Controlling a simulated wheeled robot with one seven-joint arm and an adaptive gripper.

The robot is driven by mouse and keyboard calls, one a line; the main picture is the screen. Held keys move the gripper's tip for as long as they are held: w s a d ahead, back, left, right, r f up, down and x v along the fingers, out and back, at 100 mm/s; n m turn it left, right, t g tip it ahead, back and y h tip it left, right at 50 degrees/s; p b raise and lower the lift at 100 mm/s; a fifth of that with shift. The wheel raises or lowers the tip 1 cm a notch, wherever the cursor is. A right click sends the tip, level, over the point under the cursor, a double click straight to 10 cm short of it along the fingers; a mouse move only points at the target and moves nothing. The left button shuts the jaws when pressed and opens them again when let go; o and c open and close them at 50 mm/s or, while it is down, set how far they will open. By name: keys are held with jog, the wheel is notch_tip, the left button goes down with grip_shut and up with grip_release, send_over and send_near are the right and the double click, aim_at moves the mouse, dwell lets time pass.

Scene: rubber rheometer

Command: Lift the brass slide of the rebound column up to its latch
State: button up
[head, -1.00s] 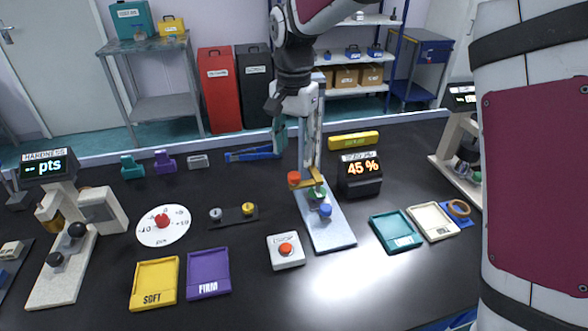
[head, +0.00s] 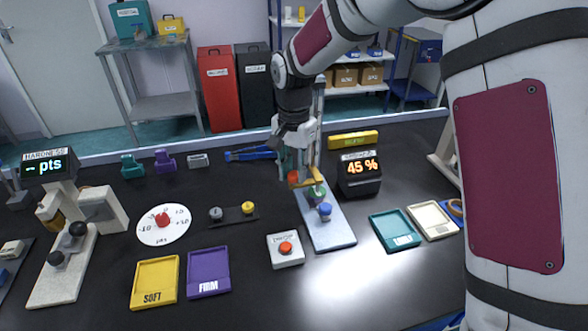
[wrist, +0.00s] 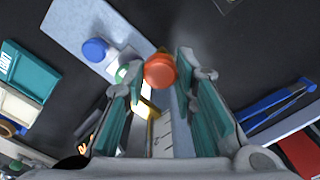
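The rebound column (head: 318,120) rises from a pale blue base plate (head: 329,233). In the wrist view the base plate (wrist: 88,22) runs to the upper left. The brass slide (head: 316,178) sits low on the column; it shows partly between my fingers in the wrist view (wrist: 148,106). An orange-red round knob (head: 294,178) is beside it, also in the wrist view (wrist: 160,70). My gripper (head: 291,165) points down at the knob. In the wrist view my open teal-padded fingers (wrist: 160,76) stand on both sides of the knob. Contact cannot be told. The latch is not clearly visible.
A blue knob (head: 325,211) and a green piece (head: 316,194) stand on the base plate close by. A display reading 45 % (head: 360,173) is just right of the column. Blue tongs (head: 252,154) lie left. A button box (head: 285,250) is in front.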

grip_shut()
notch_tip(320, 180, up, 20)
jog(key=p, duration=0.6)
jog(key=shift+r, duration=0.25)
jog(key=shift+w+r, duration=0.1)
jog(key=o, duration=0.9)
grip_release()
jog(key=shift+o, duration=0.2)
notch_tip(320, 180, up, 12)
